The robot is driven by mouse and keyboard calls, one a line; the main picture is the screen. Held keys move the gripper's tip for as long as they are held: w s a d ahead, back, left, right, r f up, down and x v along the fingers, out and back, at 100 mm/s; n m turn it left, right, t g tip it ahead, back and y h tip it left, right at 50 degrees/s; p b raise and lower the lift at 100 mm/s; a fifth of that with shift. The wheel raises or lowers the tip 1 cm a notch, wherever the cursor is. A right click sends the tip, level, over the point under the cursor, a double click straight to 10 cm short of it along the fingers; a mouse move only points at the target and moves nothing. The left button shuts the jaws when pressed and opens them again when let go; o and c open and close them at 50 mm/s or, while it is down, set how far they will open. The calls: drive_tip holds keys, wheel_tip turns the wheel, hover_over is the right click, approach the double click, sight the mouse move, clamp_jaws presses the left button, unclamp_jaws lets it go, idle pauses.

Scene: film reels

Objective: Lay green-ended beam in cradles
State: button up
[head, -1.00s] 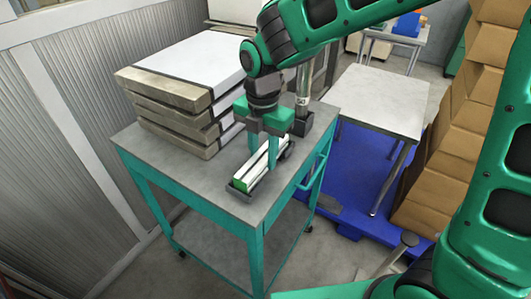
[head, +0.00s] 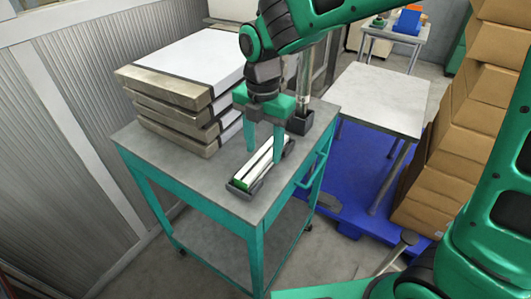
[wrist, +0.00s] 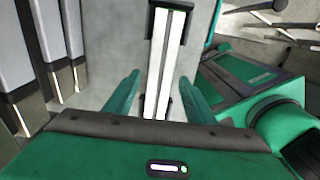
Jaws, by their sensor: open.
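The white beam (head: 262,162) with a green end lies lengthwise along the top of the teal cart. Dark cradles (head: 239,190) hold it at its near and far ends. The green end is at the near cradle. In the wrist view the beam (wrist: 168,60) runs straight between the fingers, with a dark cradle (wrist: 185,10) at its top end. My gripper (head: 264,156) is open over the beam, one finger on each side and apart from it. The wrist view also shows my gripper (wrist: 160,75) empty. The lower cradle is partly hidden there.
Stacked grey slabs (head: 180,95) stand on the cart left of the beam. A dark block with an upright post (head: 299,122) stands behind it. The cart top (head: 190,165) is bare in front and left. A pale table (head: 380,98) and stacked boxes (head: 450,150) are at right.

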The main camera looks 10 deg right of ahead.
sight(264, 154)
wheel_tip(264, 154, up, 10)
idle(0.3)
drive_tip(key=shift+d+f, duration=0.1)
drive_tip(key=s+d+f+m, duration=0.1)
drive_tip(key=s+d+m, duration=0.1)
drive_tip(key=d+m, duration=0.75)
drive_tip(key=s+d+f+m, duration=0.1)
drive_tip(key=s+d+m, duration=0.2)
drive_tip(key=d+m, duration=0.7)
drive_tip(key=s+d+f+m, duration=0.3)
drive_tip(key=s+d+m, duration=0.4)
drive_tip(key=s+d, duration=0.1)
drive_tip(key=s+d+f+m, duration=0.3)
drive_tip(key=s+d+m, duration=0.5)
drive_tip(key=shift+d, duration=0.15)
drive_tip(key=shift+w+f, duration=0.1)
